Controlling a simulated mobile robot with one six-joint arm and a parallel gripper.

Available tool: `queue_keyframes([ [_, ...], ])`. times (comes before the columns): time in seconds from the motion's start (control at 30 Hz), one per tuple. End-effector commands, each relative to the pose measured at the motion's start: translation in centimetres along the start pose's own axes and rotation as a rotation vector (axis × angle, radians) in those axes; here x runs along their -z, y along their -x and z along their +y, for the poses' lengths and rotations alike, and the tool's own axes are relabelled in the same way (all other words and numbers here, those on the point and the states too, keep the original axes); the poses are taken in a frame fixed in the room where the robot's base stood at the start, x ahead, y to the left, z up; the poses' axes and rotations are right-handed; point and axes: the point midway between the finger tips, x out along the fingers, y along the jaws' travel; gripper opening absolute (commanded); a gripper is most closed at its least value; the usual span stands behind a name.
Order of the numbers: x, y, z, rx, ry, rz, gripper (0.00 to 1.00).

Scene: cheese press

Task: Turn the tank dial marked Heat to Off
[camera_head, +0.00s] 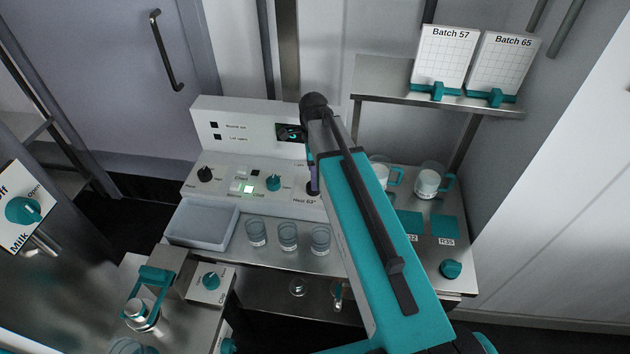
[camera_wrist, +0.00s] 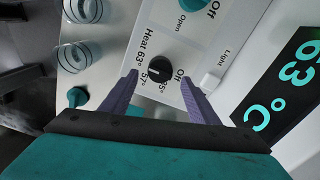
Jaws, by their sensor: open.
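The Heat dial (camera_wrist: 160,72) is a black round knob on the white control panel, seen in the wrist view. Around it are the printed words Heat 63°, 57°, 35° and Off. A pale pointer line shows on the knob, but I cannot tell exactly which mark it meets. My gripper (camera_wrist: 159,77) is open, with one purple finger on each side of the knob. I cannot tell whether either finger touches it. In the head view my arm covers much of the dial area, and my gripper (camera_head: 313,178) is at the panel's right part.
The display (camera_wrist: 288,85) shows 63 °C. A teal dial (camera_head: 273,183) and a black dial (camera_head: 205,174) are on the panel. Several glass cups (camera_head: 288,237) stand in front, beside a grey tray (camera_head: 190,224).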

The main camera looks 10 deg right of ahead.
Motion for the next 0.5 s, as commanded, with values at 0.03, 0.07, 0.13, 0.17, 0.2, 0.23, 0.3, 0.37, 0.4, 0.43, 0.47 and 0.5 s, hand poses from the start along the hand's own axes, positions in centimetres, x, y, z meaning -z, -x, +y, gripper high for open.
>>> queue_keyframes([
  [0.03, 0.0, -0.4, 0.1, -0.003, 0.0, 0.0, 0.55],
  [0.07, 0.0, -0.7, 0.1, -0.003, 0.0, 0.0, 0.55],
  [0.13, 0.0, -1.3, 0.0, -0.002, 0.0, 0.0, 0.55],
  [0.17, 0.0, -1.6, 0.1, -0.002, -0.001, 0.0, 0.55],
  [0.2, 0.1, -2.0, 0.1, -0.003, -0.001, 0.0, 0.55],
  [0.23, 0.1, -2.2, 0.1, -0.003, -0.001, 0.0, 0.55],
  [0.3, 0.1, -2.8, 0.0, -0.002, -0.001, 0.0, 0.55],
  [0.37, 0.1, -3.3, 0.0, -0.002, -0.001, 0.0, 0.55],
  [0.4, 0.1, -3.5, 0.0, -0.002, -0.001, 0.0, 0.55],
  [0.43, 0.1, -3.7, 0.0, -0.002, -0.001, 0.0, 0.55],
  [0.47, 0.1, -3.9, 0.0, -0.002, -0.001, 0.0, 0.55],
  [0.5, 0.1, -4.0, 0.0, -0.001, -0.001, 0.0, 0.55],
])
